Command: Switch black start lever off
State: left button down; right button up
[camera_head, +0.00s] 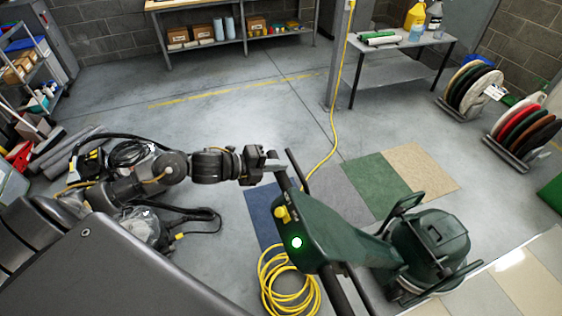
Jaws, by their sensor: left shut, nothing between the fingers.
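A green floor machine (345,230) stands right of centre, its control head towards me. A round light (296,243) on the head glows green-white, with a yellow knob (282,213) above it. Black handle bars stick out of the head, one upper (293,168) and one lower (342,292). I cannot tell which black part is the start lever. My left gripper (274,167) comes in from the left and is shut, its tips close to the upper bar. I cannot tell if they touch. My right gripper does not show.
A coiled yellow cord (284,287) lies on the floor below the machine. Blue, grey, green and tan carpet squares (417,170) lie behind it. A metal table (385,70) and pad racks (470,112) stand at the back right. Open floor (230,120) lies beyond my arm.

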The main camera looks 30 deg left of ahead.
aim_at(295, 162)
pick_arm(q)
jog(key=shift+w+d+f, duration=0.15)
jog(key=shift+w+d, duration=0.15)
jog(key=shift+g+y, duration=0.4)
jog(key=w+d+p, duration=0.1)
jog(key=w+d+r+p, duration=0.1)
jog(key=w+d, duration=0.1)
jog(key=shift+w+r+p, duration=0.1)
jog(key=shift+r+p, duration=0.1)
jog(key=shift+p, duration=0.15)
jog(key=shift+a, duration=0.1)
